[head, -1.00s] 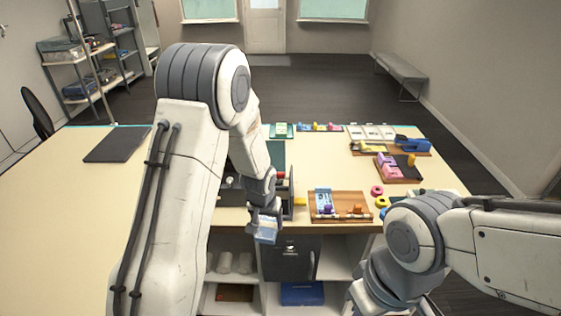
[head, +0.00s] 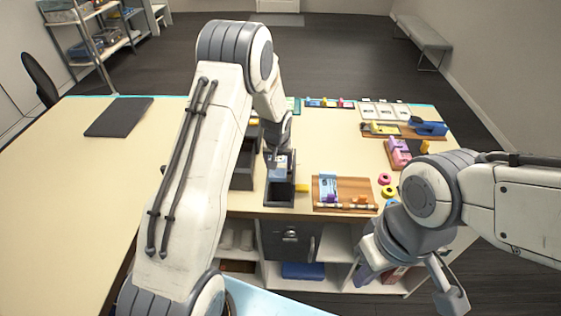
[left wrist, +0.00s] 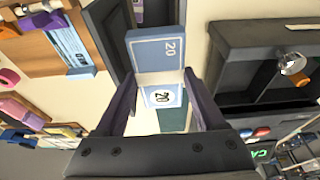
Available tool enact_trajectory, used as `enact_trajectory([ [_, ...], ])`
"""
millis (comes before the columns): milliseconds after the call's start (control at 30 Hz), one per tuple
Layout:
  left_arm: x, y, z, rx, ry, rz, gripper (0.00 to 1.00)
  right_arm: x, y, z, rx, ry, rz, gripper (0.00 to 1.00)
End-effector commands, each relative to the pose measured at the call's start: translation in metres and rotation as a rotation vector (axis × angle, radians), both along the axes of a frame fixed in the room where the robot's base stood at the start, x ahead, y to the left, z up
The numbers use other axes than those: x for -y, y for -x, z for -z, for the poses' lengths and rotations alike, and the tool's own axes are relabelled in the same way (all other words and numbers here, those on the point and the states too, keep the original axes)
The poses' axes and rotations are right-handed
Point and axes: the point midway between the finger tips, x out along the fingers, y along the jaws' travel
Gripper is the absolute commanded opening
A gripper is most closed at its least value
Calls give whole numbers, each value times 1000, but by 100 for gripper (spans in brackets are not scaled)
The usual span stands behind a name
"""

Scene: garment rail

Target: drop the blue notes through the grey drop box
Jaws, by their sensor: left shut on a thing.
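My left gripper (head: 281,157) is shut on the blue notes (head: 278,174). In the left wrist view the blue notes (left wrist: 155,50) are a flat bundle marked 20, held between two dark fingers. In the head view they are over a narrow dark grey box (head: 280,198) on the table's front part, which looks like the grey drop box. I cannot tell whether the notes touch it or have entered it. My right gripper (head: 372,268) is low at the right, in front of the table; its jaw opening is unclear.
A dark open tray (head: 241,172) stands just left of the box. A wooden board (head: 360,192) with a blue note lies to the right, with coloured rings (head: 385,179) beyond. A dark flat pad (head: 118,117) lies at the far left. The table's left part is clear.

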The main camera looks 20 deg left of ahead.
Motion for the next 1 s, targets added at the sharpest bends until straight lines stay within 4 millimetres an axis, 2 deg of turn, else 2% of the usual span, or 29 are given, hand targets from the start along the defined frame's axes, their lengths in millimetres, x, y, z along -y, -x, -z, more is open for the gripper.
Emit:
enact_trajectory([
  [33,0,0,8,-1,0,0,16,0,0,6,0,0,1,0],
  [600,3,-1,64,1,1,4,16,0,0,48,-1,0,7,0],
  [767,3,-1,71,1,1,4,16,0,0,55,-1,0,9,0],
  [1000,3,-1,71,1,1,4,16,0,0,55,-1,0,9,0],
])
